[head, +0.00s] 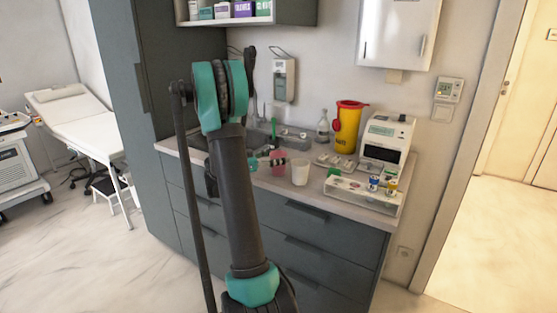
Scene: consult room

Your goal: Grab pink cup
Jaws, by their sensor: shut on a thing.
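The pink cup (278,156) is small in the head view, on or just above the counter near the sink, left of a white cup (300,172). My gripper (275,163) is at the pink cup, its dark fingers shut on it and covering part of its side. My arm hides part of the gripper. I cannot tell whether the cup's base touches the counter.
The counter (334,205) also holds a yellow bin with a red lid (347,125), a white device (386,140), a clear bottle (323,128) and a tray with small bottles (360,190). A wall cabinet (400,35) hangs above. A tall dark cupboard (130,70) stands left.

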